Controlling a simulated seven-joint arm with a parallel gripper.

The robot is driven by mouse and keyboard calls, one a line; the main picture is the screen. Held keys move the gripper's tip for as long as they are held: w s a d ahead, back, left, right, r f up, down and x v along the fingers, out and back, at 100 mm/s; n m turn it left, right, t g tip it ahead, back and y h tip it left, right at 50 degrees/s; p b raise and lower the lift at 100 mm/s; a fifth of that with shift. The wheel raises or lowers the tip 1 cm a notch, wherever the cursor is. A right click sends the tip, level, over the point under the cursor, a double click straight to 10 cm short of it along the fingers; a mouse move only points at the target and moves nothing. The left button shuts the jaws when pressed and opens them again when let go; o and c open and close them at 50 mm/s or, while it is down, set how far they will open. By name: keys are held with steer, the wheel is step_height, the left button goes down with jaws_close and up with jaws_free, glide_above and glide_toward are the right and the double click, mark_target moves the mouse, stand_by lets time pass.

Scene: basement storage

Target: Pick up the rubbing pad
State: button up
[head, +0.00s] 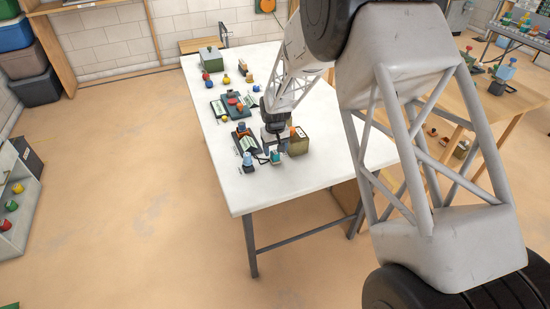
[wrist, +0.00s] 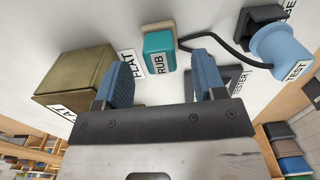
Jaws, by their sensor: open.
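The rubbing pad looks to be the teal block labelled RUB (wrist: 158,52), with a tan layer along its far side. It lies on the white table between the spread blue fingers of my gripper (wrist: 162,62) in the wrist view, beyond their tips, with a gap visible on both sides. In the head view my gripper (head: 274,146) hangs over the near part of the table, and a small teal item (head: 275,157) shows just below it. My gripper is open and empty. Whether the fingers reach down to the pad's height I cannot tell.
An olive box labelled FLAT (wrist: 75,78) stands close on the left in the wrist view. On the right are a blue knob-like piece labelled TEST (wrist: 278,50), a black cable and a partly hidden dark TESTER item (wrist: 236,78). The white table's (head: 255,192) front edge is clear.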

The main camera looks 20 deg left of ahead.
mark_target(275, 152)
steer(key=shift+f, duration=1.7)
steer(key=c, duration=1.1)
steer(key=shift+o, duration=0.2)
steer(key=shift+r, duration=0.75)
step_height(275, 152, up, 2)
steer(key=shift+r, duration=0.15)
steer(key=s+d, duration=0.3)
steer(key=s, duration=0.1)
steer(key=s+d, duration=0.3)
steer(key=s, duration=0.1)
steer(key=s+d+r, duration=0.1)
steer(key=s+d, duration=0.2)
steer(key=s, duration=0.2)
steer(key=shift+d+r, duration=0.1)
